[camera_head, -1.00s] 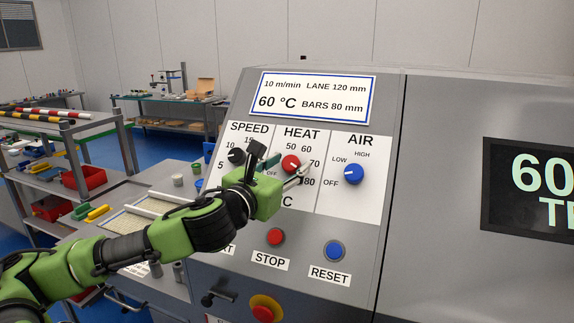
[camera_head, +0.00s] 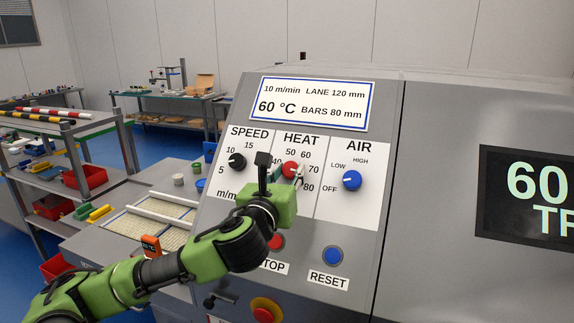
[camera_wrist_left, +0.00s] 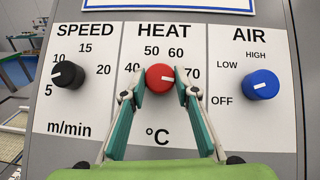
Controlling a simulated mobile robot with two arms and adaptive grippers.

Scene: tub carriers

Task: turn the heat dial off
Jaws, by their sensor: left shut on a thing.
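The red heat dial (camera_head: 290,169) sits in the middle of the white panel, between the SPEED and AIR dials. In the left wrist view the red dial (camera_wrist_left: 160,77) has its white mark pointing right and slightly down. My left gripper (camera_head: 286,174) is shut on it. The wrist view shows one green-grey finger of the left gripper (camera_wrist_left: 160,90) against each side of the dial. The numbers 40 to 70 show around it; the OFF mark of the heat scale is hidden. My right gripper is not in view.
The black speed dial (camera_head: 237,161) is close on the left and the blue air dial (camera_head: 352,180) on the right. Below are the partly covered red STOP button (camera_head: 277,241), the blue RESET button (camera_head: 333,256) and a red-and-yellow knob (camera_head: 265,309).

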